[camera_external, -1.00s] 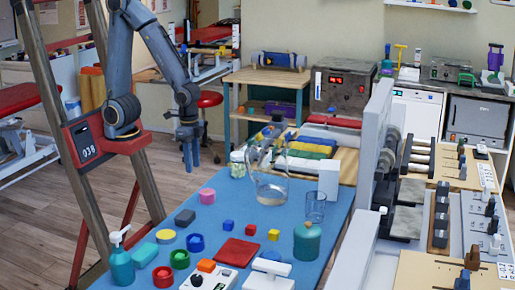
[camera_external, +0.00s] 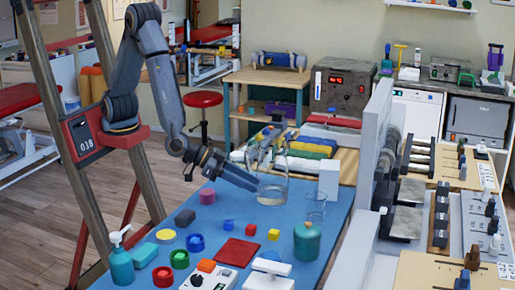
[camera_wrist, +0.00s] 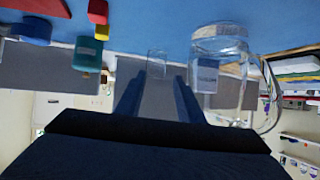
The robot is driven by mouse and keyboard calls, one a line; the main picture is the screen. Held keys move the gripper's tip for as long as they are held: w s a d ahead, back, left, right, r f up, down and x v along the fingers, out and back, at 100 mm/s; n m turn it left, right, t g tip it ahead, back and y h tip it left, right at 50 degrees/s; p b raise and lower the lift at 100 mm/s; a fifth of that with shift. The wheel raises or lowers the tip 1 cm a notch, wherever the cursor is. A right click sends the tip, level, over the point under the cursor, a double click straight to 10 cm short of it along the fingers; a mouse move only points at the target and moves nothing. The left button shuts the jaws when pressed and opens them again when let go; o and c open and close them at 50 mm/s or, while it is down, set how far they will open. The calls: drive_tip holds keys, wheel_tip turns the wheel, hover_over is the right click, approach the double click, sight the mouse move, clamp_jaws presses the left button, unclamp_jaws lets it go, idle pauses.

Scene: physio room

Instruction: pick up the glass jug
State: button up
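The clear glass jug (camera_external: 272,190) stands upright on the blue table, its handle side hard to make out in the external view. In the wrist view the jug (camera_wrist: 222,70) is to the right of my fingers, with its handle further right. My gripper (camera_external: 254,183) reaches down and to the right from my arm, its tips close to the jug's left side. In the wrist view my gripper (camera_wrist: 157,85) shows two fingers apart with nothing held between them. I cannot tell whether a finger touches the jug.
A clear drinking glass (camera_external: 315,208) and a white box (camera_external: 329,178) stand right of the jug.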

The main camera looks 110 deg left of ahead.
sight(246, 155)
drive_tip(key=s+a+r+n+y, duration=0.1)
drive_tip(key=y, duration=0.2)
drive_tip(key=s+a+n+y+b, duration=0.1)
drive_tip(key=a+n+y, duration=0.1)
drive_tip(key=s+a+r+n+y, duration=0.1)
drive_tip(key=a+n+y, duration=0.1)
drive_tip(key=y, duration=0.1)
drive_tip(key=shift+r+y, duration=0.3)
drive_tip(key=s+a+n+g+y+b, duration=0.1)
drive_tip(key=s+a+n+g+y, duration=0.1)
drive_tip(key=s+a+n+g+y+b, duration=0.1)
drive_tip(key=s+a+n+g+y, duration=0.1)
drive_tip(key=s+a+n+g, duration=0.1)
drive_tip(key=shift+a+g+y+b, duration=0.2)
drive_tip(key=shift+g+y+b, duration=0.1)
drive_tip(key=shift+y+b, duration=0.1)
drive_tip(key=p+x, duration=0.2)
drive_tip(key=x, duration=0.6)
drive_tip(key=shift+s+a+f+g, duration=0.2)
drive_tip(key=shift+a+f+g, duration=0.1)
drive_tip(key=shift+f, duration=0.05)
clamp_jaws()
